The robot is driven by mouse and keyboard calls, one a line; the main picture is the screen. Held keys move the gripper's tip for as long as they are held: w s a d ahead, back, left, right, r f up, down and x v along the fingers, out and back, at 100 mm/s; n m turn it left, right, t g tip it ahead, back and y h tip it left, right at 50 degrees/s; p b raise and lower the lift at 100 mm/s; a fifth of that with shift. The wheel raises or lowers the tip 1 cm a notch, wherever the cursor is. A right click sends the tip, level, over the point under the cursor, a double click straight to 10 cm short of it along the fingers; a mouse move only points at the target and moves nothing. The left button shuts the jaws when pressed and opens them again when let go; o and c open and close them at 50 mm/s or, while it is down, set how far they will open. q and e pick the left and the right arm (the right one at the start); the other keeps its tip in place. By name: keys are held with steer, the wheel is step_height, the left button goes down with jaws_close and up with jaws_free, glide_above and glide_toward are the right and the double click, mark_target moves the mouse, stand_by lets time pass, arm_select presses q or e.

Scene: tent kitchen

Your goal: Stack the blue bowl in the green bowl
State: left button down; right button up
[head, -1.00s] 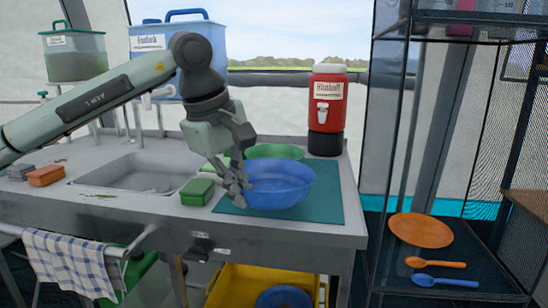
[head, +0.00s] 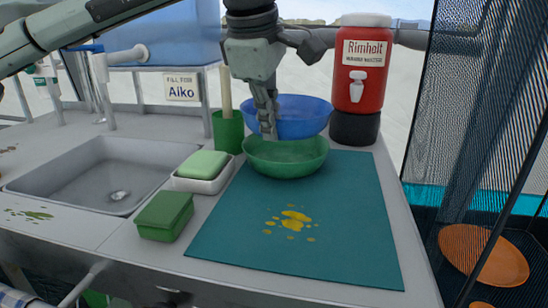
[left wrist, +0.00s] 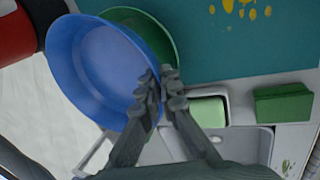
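The blue bowl (head: 300,115) is raised at the back of the counter, behind and above the green bowl (head: 286,158) in the head view. The green bowl stands upright on the back of the teal mat (head: 345,215). My left gripper (head: 268,132) points down, its fingers closed on the near-left rim of the blue bowl. In the left wrist view the blue bowl (left wrist: 100,70) tops and partly covers the green bowl (left wrist: 160,35), and its rim runs between the fingers (left wrist: 162,88). The exact gap between the bowls cannot be told. My right gripper is not in view.
A red water dispenser (head: 365,65) stands close behind right of the bowls. The sink (head: 90,175) is at left. Yellow stains (head: 292,220) mark the clear front mat.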

mark_target(270, 162)
arm_select(q)
step_height(270, 162, down, 6)
steer(key=shift+s+a+r, duration=0.1)
steer(key=shift+s+r, duration=0.05)
steer(key=shift+r, duration=0.05)
steer(key=shift+s+f, duration=0.15)
steer(key=shift+f, duration=0.2)
steer(key=c, duration=1.8)
jaws_free()
steer(key=shift+o, duration=0.4)
steer(key=shift+w+d+f, duration=0.2)
steer(key=shift+w+f, duration=0.2)
steer(key=shift+w, duration=0.05)
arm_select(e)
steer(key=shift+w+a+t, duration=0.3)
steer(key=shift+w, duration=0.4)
arm_select(q)
steer(key=shift+s+a+r, duration=0.1)
steer(key=shift+s+r, duration=0.05)
steer(key=v, duration=1.2)
steer(key=shift+r, duration=0.2)
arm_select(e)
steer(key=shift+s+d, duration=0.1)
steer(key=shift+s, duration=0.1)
